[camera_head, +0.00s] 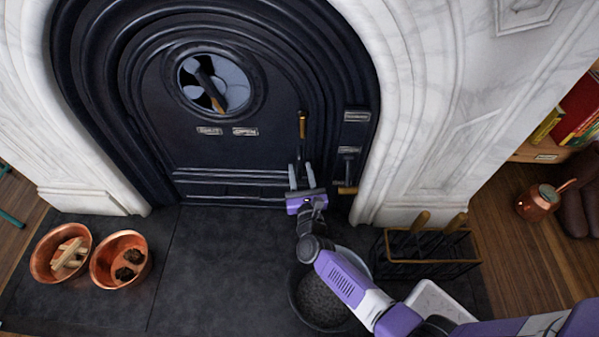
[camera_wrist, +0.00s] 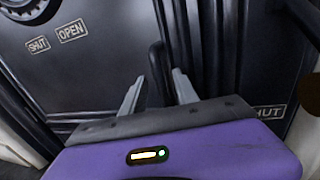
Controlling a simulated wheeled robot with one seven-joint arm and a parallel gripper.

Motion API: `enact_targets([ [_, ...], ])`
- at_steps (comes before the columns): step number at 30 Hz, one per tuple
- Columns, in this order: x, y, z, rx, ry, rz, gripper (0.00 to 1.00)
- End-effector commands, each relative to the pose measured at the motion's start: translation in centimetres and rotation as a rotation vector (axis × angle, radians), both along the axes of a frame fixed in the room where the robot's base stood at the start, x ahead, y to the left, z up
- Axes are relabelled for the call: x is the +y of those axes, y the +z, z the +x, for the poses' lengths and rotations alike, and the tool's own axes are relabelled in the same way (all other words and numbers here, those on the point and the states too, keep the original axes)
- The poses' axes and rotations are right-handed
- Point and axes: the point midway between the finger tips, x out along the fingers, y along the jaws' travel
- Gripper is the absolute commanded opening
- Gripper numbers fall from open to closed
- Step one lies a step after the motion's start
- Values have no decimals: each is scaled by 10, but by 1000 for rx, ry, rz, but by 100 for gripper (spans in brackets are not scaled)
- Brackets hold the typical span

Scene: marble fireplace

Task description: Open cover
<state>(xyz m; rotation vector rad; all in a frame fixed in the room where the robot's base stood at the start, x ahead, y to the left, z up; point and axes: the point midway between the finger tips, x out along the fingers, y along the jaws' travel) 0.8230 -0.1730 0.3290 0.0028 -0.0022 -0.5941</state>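The black arched fireplace cover (camera_head: 240,155) stands upright inside the white marble surround. A vertical lever with a wooden grip (camera_head: 302,124) is on its right part. A second lever with a wooden grip (camera_head: 347,190) is lower, at the right edge. My gripper (camera_head: 302,176) is just below the first lever, close to the cover. In the wrist view, the fingers of my gripper (camera_wrist: 157,88) are apart. A dark upright bar (camera_wrist: 157,65) shows between them; I cannot tell whether they touch it.
Two copper bowls (camera_head: 139,261) (camera_head: 42,266) stand on the hearth at left. A dark round bucket (camera_head: 318,300) of dark bits is beneath my arm. A black tool rack (camera_head: 430,268) stands at right. The middle of the hearth is clear. SHUT and OPEN plates mark the cover.

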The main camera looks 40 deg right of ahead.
Motion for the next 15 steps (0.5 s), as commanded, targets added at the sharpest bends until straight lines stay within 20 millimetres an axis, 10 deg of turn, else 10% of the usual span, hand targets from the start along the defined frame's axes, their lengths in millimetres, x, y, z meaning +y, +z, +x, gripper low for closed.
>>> enact_targets([
  [8, -1, 0, 2, 1, 1, 0, 36],
  [15, -1, 0, 2, 1, 1, 0, 0],
])
